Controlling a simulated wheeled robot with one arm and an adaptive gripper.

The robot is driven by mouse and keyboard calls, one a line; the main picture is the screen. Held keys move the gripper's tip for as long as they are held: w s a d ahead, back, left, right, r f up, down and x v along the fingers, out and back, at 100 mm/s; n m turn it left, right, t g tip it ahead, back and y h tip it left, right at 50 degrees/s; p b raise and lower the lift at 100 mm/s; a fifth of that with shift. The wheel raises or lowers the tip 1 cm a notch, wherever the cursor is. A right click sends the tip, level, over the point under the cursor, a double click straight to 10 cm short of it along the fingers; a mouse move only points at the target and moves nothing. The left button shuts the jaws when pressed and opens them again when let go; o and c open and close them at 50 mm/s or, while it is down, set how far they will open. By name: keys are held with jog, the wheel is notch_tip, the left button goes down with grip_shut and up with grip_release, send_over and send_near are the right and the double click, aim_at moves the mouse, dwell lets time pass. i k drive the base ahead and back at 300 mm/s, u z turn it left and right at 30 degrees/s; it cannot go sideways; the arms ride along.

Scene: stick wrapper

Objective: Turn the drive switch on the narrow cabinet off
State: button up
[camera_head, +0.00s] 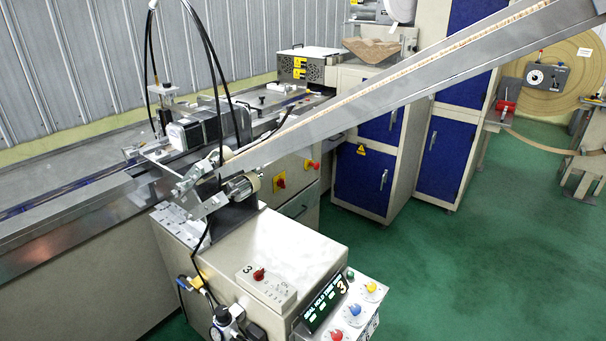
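A narrow cream cabinet (245,240) stands in the foreground, at the lower middle. On its top edge sits a small pale box (280,291) with a red rotary knob (259,273), a printed 3 and small markings. Behind, a cabinet face carries a red rotary switch on a yellow plate (280,181), with a red button (312,164) to its right. No readable label shows which of these is the drive switch, and their on or off positions are too small to tell. My gripper is not in view.
A sloping metal chute (400,93) crosses above the cabinets. A control panel (352,308) with blue, red and yellow knobs and a lit display fronts the foreground cabinet. Black cables hang over a motor (243,186). Green floor (450,270) is clear at right.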

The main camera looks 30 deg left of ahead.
aim_at(282, 183)
jog(key=i, duration=1.2)
jog(key=u, duration=2.95)
